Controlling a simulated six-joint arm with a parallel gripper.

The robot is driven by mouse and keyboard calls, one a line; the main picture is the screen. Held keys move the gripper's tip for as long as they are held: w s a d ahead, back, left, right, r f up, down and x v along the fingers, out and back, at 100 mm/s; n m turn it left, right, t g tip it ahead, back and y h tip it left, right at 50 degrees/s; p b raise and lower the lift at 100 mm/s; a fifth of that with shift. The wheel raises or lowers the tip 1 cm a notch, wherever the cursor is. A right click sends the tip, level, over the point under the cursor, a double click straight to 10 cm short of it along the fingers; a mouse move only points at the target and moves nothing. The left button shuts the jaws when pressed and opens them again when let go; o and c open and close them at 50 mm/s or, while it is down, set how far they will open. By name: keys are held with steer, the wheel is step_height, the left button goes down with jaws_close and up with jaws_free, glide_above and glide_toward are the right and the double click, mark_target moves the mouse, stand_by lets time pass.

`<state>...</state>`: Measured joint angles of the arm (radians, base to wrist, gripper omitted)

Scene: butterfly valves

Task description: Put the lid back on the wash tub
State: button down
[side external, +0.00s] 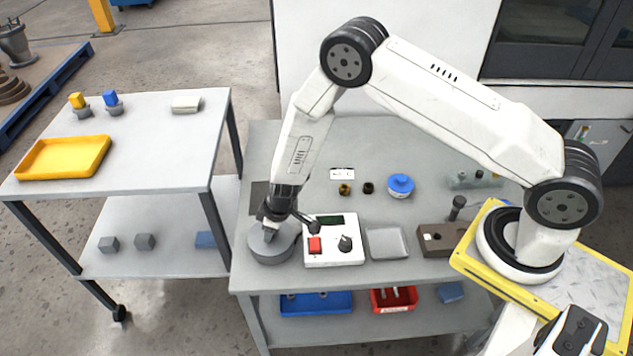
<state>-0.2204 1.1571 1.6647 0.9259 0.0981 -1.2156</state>
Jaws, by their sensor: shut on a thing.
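The wash tub appears to be the round grey vessel (272,259) at the front left corner of the bench. Its grey lid (287,241) shows as a flat round top at the tub's mouth. I cannot tell whether the lid sits fully down or is slightly raised. My gripper (270,231) points down over the lid and is shut on its middle. The fingertips and the part they grip are small and partly hidden.
A white control box (334,247) with a red switch and dark knob stands close right of the tub. A grey tray (387,243), a brown block (441,239) and a blue-topped round container (400,185) stand farther right. A side table (150,140) is left, across a gap.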

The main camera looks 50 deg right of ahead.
stand_by(0.4)
jaws_free()
steer(key=shift+r, duration=0.15)
steer(key=shift+r, duration=2.35)
jaws_close()
stand_by(0.6)
